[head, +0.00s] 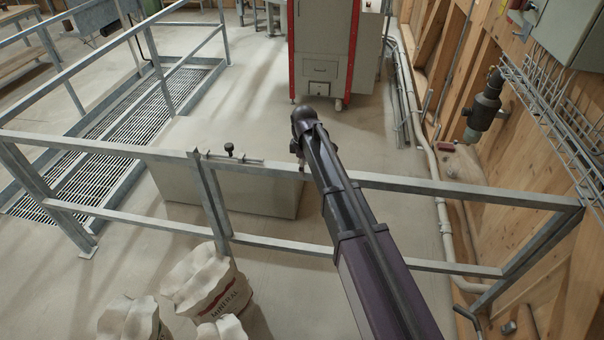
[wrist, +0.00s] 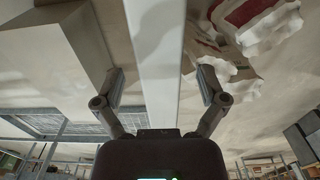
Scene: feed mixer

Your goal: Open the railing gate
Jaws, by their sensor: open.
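The railing gate (head: 430,188) is the grey metal section that runs right from the middle post, with a top and a lower rail. It stands in line with the fixed railing (head: 100,142). A slide bolt with a black knob (head: 229,149) lies along the top rail across the joint at the middle post. My gripper (head: 300,162) is at the gate's top rail, right of the bolt, partly hidden by my arm. In the wrist view my open gripper (wrist: 158,78) has one finger on each side of the pale rail (wrist: 154,45). Finger contact with the rail is unclear.
White mineral sacks (head: 212,284) stand on the near side, left of my arm. A pale box (head: 245,190) sits behind the railing. A red-framed machine (head: 322,45) stands farther back. A wooden wall with pipes (head: 520,165) bounds the right. Floor beyond the gate is mostly clear.

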